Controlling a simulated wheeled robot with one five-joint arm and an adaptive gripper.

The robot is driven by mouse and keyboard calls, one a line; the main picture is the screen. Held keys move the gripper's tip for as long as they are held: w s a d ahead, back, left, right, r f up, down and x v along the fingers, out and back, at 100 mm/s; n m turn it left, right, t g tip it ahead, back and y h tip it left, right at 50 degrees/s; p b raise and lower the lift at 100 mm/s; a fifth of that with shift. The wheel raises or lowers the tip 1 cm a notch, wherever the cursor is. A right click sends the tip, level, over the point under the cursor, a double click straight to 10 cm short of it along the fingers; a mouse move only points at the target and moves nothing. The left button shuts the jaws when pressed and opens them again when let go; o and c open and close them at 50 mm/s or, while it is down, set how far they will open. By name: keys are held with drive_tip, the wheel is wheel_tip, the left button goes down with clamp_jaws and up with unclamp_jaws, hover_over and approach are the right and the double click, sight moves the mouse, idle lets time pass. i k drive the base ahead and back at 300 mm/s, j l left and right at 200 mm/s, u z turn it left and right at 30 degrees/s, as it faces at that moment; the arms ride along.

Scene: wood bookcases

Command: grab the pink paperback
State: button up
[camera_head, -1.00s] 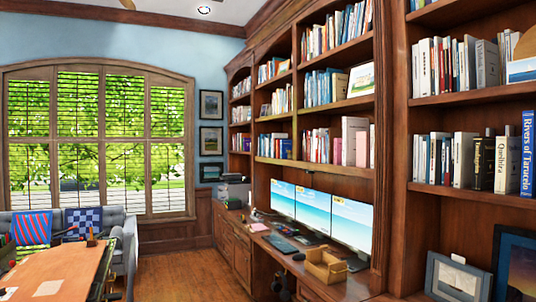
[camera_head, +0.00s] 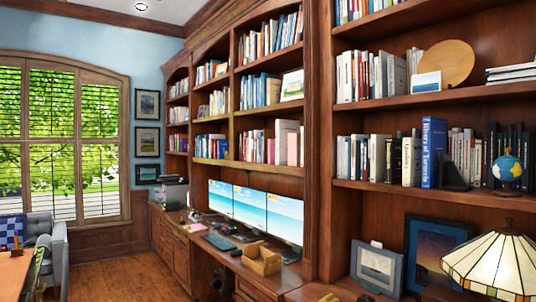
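A pink book (camera_head: 292,149) stands upright at the right end of a row on the bookcase shelf above the monitors. A taller pale book stands close to its left. Redder spines show farther left in the same row. The books are small in this view, so I cannot tell whether the pink one is a paperback. My gripper is not in view.
Below that shelf is a desk with several monitors (camera_head: 250,211), a wooden organizer box (camera_head: 262,258) and a keyboard (camera_head: 218,241). A stained-glass lamp (camera_head: 497,263) and picture frames (camera_head: 376,267) are at lower right. Wood floor (camera_head: 120,279) is open at lower left.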

sight(271, 142)
drive_tip(key=i+j+u, duration=0.15)
drive_tip(key=i+u, duration=0.15)
drive_tip(key=i, duration=0.25)
drive_tip(key=i+u, duration=0.3)
drive_tip(key=i, duration=0.25)
drive_tip(key=i+u, duration=0.3)
drive_tip(key=i, duration=1.45)
drive_tip(key=i+z, duration=0.3)
drive_tip(key=i, duration=0.15)
drive_tip(key=i+j+z, duration=0.25)
drive_tip(key=i, duration=0.2)
drive_tip(key=i+j+z, duration=0.1)
drive_tip(key=i+z, duration=0.2)
drive_tip(key=i, duration=0.15)
